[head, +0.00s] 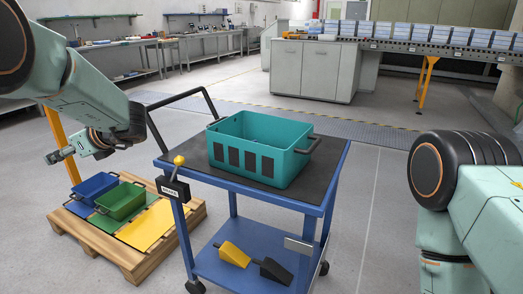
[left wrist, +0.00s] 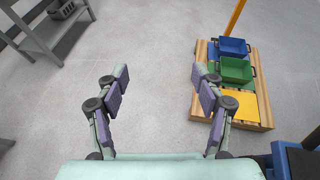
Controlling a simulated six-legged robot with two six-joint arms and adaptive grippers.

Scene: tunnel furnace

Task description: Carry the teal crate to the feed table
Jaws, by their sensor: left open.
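The teal crate (head: 281,168) stands upright on the black mat on top of a blue cart (head: 318,196), in the middle of the head view. It has dark slots in its front wall and a dark handle at its right end. My left gripper (head: 56,156) hangs left of the cart, apart from the crate. In the left wrist view it (left wrist: 159,78) is open, with nothing between its fingers and bare floor beyond. I cannot tell for sure which surface is the feed table; a grey cabinet table (head: 316,70) stands at the back. My right gripper is out of view.
A wooden pallet (head: 130,262) with blue (head: 95,187) and green (head: 121,201) crates lies left of the cart. The cart has a black push handle (head: 180,98); yellow and black wedges lie on its lower shelf. A loaded conveyor (head: 425,47) runs behind. Floor right of the cart is clear.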

